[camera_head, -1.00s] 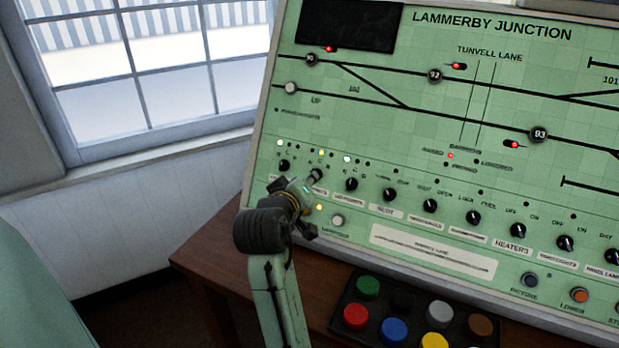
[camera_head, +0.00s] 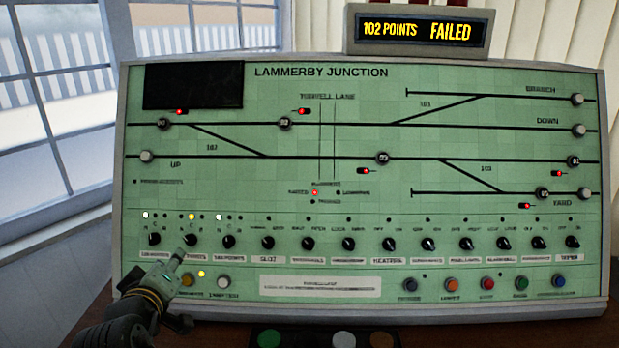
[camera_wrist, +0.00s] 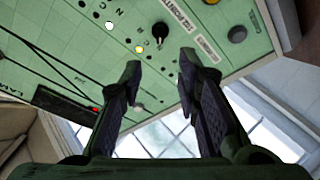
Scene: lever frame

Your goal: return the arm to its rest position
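My gripper (camera_head: 178,262) is at the lower left of the green control panel (camera_head: 300,225), just below and in front of a black rotary knob (camera_head: 190,240) in the left part of the knob row. In the wrist view my gripper (camera_wrist: 160,65) has its two dark fingers apart with nothing between them. A black knob (camera_wrist: 160,32) with a white pointer line lies beyond the gap, apart from the fingertips. My arm comes up from the bottom left of the head view.
A display (camera_head: 418,30) on top of the panel reads "102 POINTS FAILED". Push buttons line the panel's lower edge, including a red one (camera_head: 487,284). A dark tray (camera_head: 300,340) with coloured round pieces sits below the panel. A window (camera_head: 60,110) is at the left.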

